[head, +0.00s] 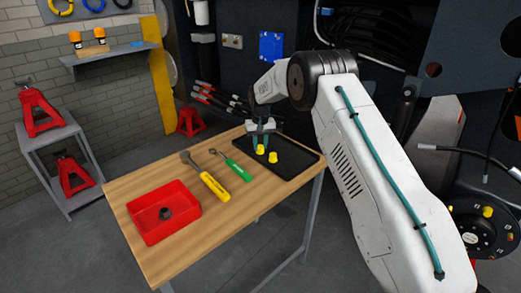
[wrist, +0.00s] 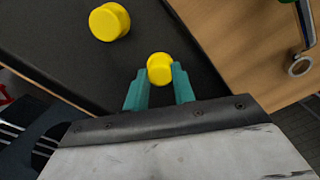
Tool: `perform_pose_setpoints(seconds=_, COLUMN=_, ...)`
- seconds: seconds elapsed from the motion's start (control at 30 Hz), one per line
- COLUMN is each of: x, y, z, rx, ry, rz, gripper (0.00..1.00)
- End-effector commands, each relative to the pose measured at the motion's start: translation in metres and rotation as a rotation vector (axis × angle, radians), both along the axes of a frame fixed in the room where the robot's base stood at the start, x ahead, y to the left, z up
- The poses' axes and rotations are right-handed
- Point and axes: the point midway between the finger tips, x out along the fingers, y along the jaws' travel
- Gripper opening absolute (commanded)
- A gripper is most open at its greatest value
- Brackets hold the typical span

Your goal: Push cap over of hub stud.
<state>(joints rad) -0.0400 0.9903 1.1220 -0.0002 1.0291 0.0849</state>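My gripper (head: 262,140) points down over the black tray (head: 302,164) at the far end of the workbench. In the wrist view, its two teal fingers (wrist: 159,80) stand apart with a yellow cap (wrist: 159,68) between and at their tips. I cannot tell whether the fingers press on it. The same cap (head: 260,150) shows just below the fingers in the head view. A second yellow cap (head: 273,157) sits apart on the tray, also in the wrist view (wrist: 109,22).
The wooden bench (head: 170,252) holds a red bin (head: 160,228) with a dark ring-shaped part inside, a yellow-handled tool (head: 215,187) and a green-handled tool (head: 238,171). Machine panels and hoses stand behind the bench. Red jack stands (head: 40,112) are at left.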

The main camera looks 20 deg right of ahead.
Motion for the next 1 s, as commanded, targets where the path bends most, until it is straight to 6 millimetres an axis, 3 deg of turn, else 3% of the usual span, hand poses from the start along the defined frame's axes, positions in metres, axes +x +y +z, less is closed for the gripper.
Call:
perform_pose_setpoints(seconds=0.27, x=0.000, y=0.000, z=0.003, rx=0.000, ry=-0.001, rz=0.000, gripper=0.13)
perform_pose_setpoints(seconds=0.8, x=0.001, y=0.000, z=0.054, rx=0.000, ry=-0.002, rz=0.000, gripper=0.13)
perform_pose_setpoints(seconds=1.0, x=0.000, y=0.000, z=0.061, rx=0.000, ry=0.000, rz=0.000, gripper=0.13)
